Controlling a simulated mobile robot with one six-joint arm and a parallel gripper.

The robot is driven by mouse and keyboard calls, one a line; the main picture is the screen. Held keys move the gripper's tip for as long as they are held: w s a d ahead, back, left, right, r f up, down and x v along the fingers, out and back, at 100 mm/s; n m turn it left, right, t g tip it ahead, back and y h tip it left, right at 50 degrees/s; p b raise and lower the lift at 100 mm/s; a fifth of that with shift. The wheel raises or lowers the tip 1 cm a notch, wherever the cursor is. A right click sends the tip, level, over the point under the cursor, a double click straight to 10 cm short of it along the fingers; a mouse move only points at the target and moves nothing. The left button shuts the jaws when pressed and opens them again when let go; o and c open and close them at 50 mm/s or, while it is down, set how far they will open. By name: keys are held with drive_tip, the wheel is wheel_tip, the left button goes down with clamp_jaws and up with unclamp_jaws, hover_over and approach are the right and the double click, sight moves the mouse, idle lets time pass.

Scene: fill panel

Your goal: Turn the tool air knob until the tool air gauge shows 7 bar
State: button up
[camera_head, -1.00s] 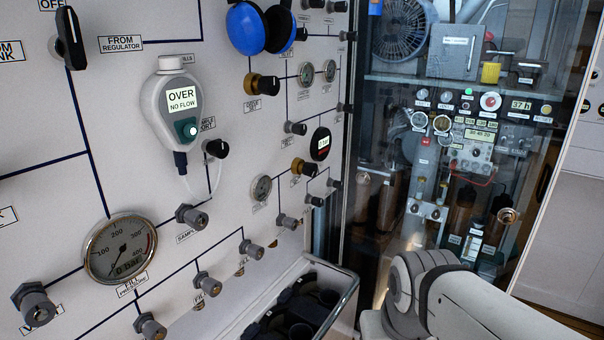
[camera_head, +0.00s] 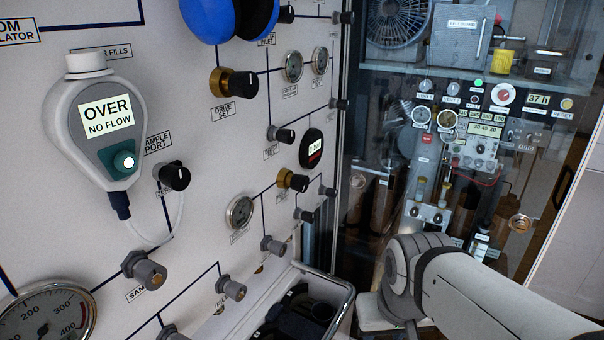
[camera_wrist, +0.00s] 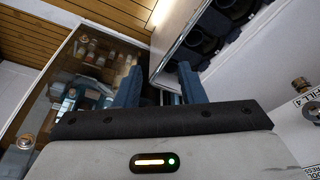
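In the head view the panel has a brass-based black knob (camera_head: 292,180) beneath a dark round gauge (camera_head: 312,148) with a small lit readout, seemingly in bar. A second brass-based knob (camera_head: 233,83), labelled DRIVE SET, is up and left of it. A small dial gauge (camera_head: 240,212) sits lower left. The labels near the lower brass knob are too small to read, so I cannot tell which knob and gauge are the tool air ones. My gripper (camera_wrist: 158,80) shows in the wrist view with its two blue fingers apart and nothing between them. It touches no knob.
A handheld meter (camera_head: 108,125) reading OVER NO FLOW hangs on the panel. Blue ear defenders (camera_head: 207,18) hang above. An open bin (camera_head: 340,315) of dark items stands below the panel. A glass-fronted cabinet (camera_head: 400,70) stands at the back. My arm occupies the lower right.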

drive_tip(key=shift+s, duration=0.15)
drive_tip(key=shift+o, duration=0.4)
drive_tip(key=o, duration=0.4)
drive_tip(key=w+d+r+t, duration=0.1)
drive_tip(key=w, duration=0.2)
drive_tip(key=w+d+t+h, duration=0.1)
drive_tip(key=w+d, duration=0.1)
drive_tip(key=w, duration=0.1)
drive_tip(key=w+d+r+t, duration=0.1)
drive_tip(key=w+t, duration=0.1)
drive_tip(key=w, duration=0.2)
drive_tip(key=shift+d+r+h, duration=0.3)
drive_tip(key=shift+r+h, duration=0.05)
drive_tip(key=shift+h, duration=0.05)
drive_tip(key=shift+c, duration=0.2)
drive_tip(key=w+r+n+t+y, duration=0.15)
drive_tip(key=w+r+t, duration=0.35)
drive_tip(key=w, duration=0.7)
drive_tip(key=n+g+y+p, duration=0.1)
drive_tip(key=n+y+p, duration=0.1)
drive_tip(key=n+y, duration=1)
approach(305, 183)
drive_tip(key=w+a+f+m+y, duration=0.1)
drive_tip(key=w+f+m+y, duration=0.1)
drive_tip(key=w+m+y, duration=0.1)
drive_tip(key=x, duration=0.7)
drive_tip(key=shift+s+a+p, duration=0.1)
drive_tip(key=shift+a+p, duration=0.25)
drive_tip(key=shift+p, duration=0.05)
drive_tip(key=shift+c, duration=0.5)
